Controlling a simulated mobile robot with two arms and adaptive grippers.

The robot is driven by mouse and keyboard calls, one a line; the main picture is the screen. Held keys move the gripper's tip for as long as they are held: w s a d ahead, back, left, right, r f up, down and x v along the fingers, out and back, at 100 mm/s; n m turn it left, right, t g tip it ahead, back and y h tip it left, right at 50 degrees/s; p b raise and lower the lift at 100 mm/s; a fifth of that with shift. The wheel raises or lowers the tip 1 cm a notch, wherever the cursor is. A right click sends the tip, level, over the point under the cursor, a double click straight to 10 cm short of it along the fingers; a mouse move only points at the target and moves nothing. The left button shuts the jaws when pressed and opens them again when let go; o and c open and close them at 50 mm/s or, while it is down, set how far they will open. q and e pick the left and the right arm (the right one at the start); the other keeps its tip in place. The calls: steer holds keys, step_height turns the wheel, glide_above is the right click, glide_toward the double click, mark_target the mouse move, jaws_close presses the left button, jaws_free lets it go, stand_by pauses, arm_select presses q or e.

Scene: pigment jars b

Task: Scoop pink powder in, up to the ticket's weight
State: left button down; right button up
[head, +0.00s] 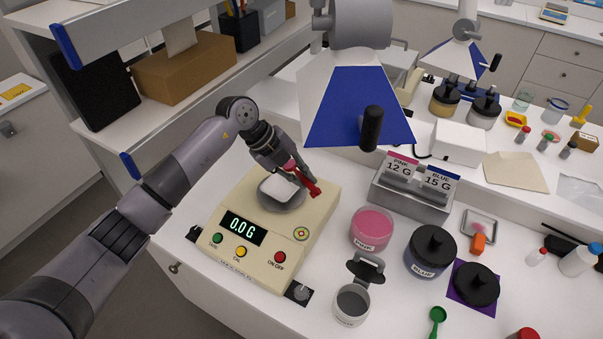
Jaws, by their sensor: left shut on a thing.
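My left gripper (285,168) is over the right side of the beige scale (262,269), shut on a red scoop (313,188). What the scoop holds cannot be made out. A white weighing boat (276,189) sits on the scale's round pan beside the gripper. The display (243,228) reads 0.0 G. The pink jar (371,231) stands open right of the scale, with pink powder showing. Tickets in a grey holder (412,198) read pink 12 G (401,168) and blue 15 G (440,181). My right gripper is not in view.
The blue jar (430,252) has its black lid on. A black lid (476,284) lies on a purple mat (458,304).

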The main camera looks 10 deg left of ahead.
arm_select(q)
steer(key=shift+w+d+f, duration=0.1)
steer(key=shift+f, duration=0.05)
steer(key=shift+w+a+f+h+b, duration=0.1)
steer(key=shift+w+f+h+b, duration=0.05)
steer(key=shift+f+b, duration=0.45)
steer(key=shift+w+a+f+h+b, duration=0.1)
steer(key=shift+w+f+h+b, duration=0.05)
steer(key=shift+f+b, duration=0.4)
steer(key=f+t+h+b, duration=0.1)
steer(key=b, duration=0.1)
steer(key=s+a+f+t+h+b, duration=0.1)
steer(key=h+b, duration=0.1)
steer(key=b, duration=0.1)
steer(key=shift+m+b, duration=0.3)
steer(key=shift+m, duration=0.1)
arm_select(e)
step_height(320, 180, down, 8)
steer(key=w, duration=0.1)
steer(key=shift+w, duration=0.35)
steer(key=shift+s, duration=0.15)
